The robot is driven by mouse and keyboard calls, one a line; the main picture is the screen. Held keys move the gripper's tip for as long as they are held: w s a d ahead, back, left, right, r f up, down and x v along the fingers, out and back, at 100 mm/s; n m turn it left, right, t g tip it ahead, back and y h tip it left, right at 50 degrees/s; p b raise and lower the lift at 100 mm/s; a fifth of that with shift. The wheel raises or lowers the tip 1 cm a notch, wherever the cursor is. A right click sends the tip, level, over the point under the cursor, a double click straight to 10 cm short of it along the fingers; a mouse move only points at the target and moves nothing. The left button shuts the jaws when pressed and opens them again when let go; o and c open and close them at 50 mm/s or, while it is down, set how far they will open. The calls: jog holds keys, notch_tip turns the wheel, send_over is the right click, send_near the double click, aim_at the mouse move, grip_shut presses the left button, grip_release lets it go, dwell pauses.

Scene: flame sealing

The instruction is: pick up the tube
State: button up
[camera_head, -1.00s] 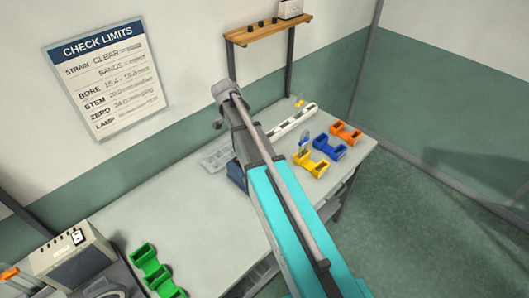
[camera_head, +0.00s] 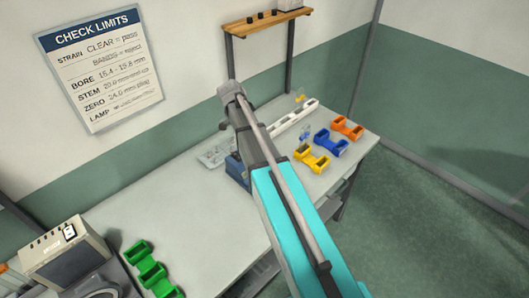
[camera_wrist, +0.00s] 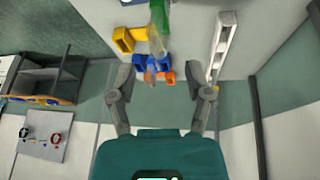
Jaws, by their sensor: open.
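A clear tube-like piece (camera_wrist: 157,42) with a green part at its top edge shows in the wrist view, ahead of my gripper and between the lines of its fingers. Whether it is one tube or overlapping things is hard to tell. My gripper (camera_wrist: 163,88) is open, with a finger at each side and nothing held. In the head view a small clear upright piece (camera_head: 305,131) stands near the yellow holder (camera_head: 312,157) and the blue holder (camera_head: 331,142).
An orange holder (camera_head: 348,127) stands behind the blue one. A white slotted rail (camera_head: 292,121) lies along the wall side. A green holder (camera_head: 153,271) and a beige box (camera_head: 66,257) are at the near left. The bench middle (camera_head: 180,205) is clear.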

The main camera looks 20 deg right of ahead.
jog(key=shift+b+x, duration=1.35)
jog(key=shift+x, duration=0.4)
jog(key=shift+f, duration=0.1)
jog(key=shift+s+d+b+x, duration=0.1)
jog(key=shift+b+x, duration=1.05)
jog(key=shift+x, duration=0.1)
jog(key=shift+s+d+b+x, duration=0.1)
jog(key=shift+d+b+x, duration=0.05)
jog(key=shift+b+x, duration=1.05)
grip_shut()
